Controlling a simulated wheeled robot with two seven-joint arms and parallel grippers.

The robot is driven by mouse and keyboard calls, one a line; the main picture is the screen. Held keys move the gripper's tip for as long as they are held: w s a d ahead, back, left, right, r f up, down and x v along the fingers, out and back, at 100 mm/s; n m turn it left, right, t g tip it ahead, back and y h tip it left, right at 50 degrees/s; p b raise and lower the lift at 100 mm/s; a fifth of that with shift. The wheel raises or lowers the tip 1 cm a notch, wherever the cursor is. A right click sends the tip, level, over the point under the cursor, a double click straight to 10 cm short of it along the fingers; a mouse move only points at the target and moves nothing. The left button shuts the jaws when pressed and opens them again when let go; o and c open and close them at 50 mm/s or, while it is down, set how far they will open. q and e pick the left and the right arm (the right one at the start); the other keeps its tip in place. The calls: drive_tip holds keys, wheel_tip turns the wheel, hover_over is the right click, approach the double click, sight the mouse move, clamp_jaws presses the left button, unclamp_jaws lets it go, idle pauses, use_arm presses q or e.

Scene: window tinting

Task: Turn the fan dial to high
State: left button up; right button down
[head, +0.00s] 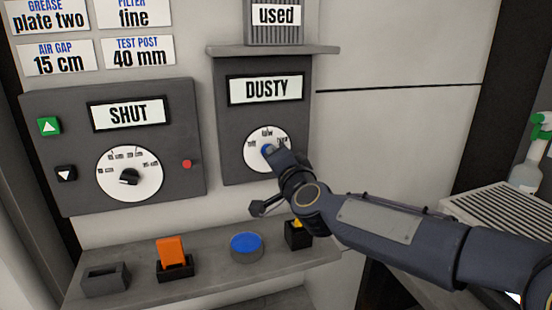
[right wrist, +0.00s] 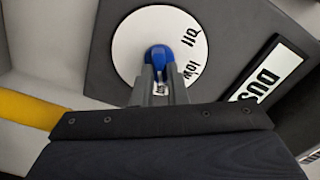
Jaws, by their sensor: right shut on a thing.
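The fan dial (head: 255,137) is a white disc with a blue knob, set in a dark grey panel under a display that reads DUSTY (head: 266,89). In the right wrist view the dial disc (right wrist: 135,50) shows the word "low" and another partly hidden word. My right gripper (head: 271,152) is shut on the blue knob (right wrist: 159,56); it covers part of the dial in the head view. Which mark the knob points at cannot be told. My left gripper is in neither view.
Left of the fan panel is a panel reading SHUT (head: 128,114) with a black-knobbed dial (head: 130,177). Below, a grey shelf (head: 210,269) carries an orange switch (head: 172,252) and a blue button (head: 246,246). A spray bottle (head: 527,160) stands at the right.

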drive_tip(key=c, duration=1.4)
unclamp_jaws()
drive_tip(key=shift+c, duration=0.2)
drive_tip(key=v, duration=0.8)
